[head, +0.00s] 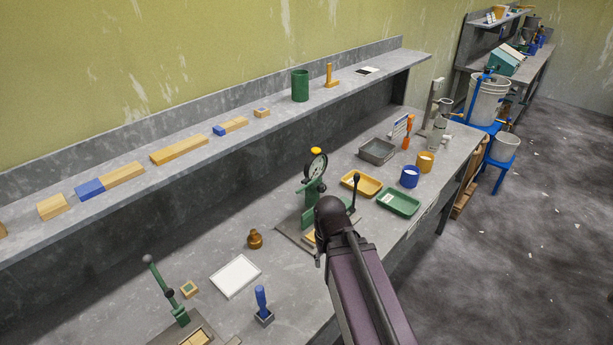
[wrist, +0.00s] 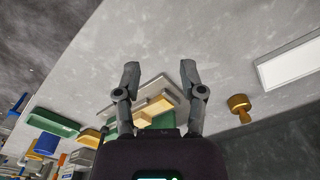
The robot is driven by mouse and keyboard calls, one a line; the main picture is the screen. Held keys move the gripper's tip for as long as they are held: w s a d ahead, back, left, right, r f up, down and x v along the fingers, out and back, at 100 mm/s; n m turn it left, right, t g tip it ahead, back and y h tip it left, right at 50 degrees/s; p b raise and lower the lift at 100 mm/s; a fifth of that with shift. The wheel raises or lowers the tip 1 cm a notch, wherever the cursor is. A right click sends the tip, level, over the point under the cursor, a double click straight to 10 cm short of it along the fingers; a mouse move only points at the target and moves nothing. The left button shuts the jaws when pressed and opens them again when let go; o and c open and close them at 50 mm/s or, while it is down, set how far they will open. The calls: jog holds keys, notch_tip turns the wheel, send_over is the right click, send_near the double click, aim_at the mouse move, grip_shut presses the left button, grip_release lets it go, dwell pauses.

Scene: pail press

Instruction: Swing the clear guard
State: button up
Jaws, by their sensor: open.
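A green press (head: 309,194) with a round dial and a yellow top stands on the bench in the middle of the head view. I cannot make out a clear guard on it, and my arm covers part of its right side and base. In the wrist view, the press base (wrist: 153,84) lies beyond my fingers, with pale wooden pieces (wrist: 153,108) on it. My gripper (wrist: 160,72) is open and empty, its two fingers apart over the base. In the head view its fingers are hidden behind my arm.
A brass weight (head: 254,239) and a white pad (head: 236,276) lie left of the press. A green tray (head: 399,204) and yellow tray (head: 361,184) stand to its right. A green-handled lever tool (head: 160,280) is at front left. A shelf (head: 210,143) runs behind.

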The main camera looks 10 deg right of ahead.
jog(key=shift+w, duration=0.1)
jog(key=w+r+m+p, duration=0.5)
jog(key=w+r+p, duration=0.5)
jog(key=w, duration=0.4)
jog(key=w+r+m+p, duration=0.5)
jog(key=w+r+p, duration=0.5)
jog(key=w, duration=0.5)
jog(key=shift+w+a+r+m+p, duration=0.15)
jog(key=shift+a+r+m+p, duration=0.05)
jog(key=shift+r+m+p, duration=0.2)
jog(key=shift+f, duration=0.2)
notch_tip(320, 180, down, 14)
jog(key=b, duration=1.4)
jog(key=shift+r, duration=0.25)
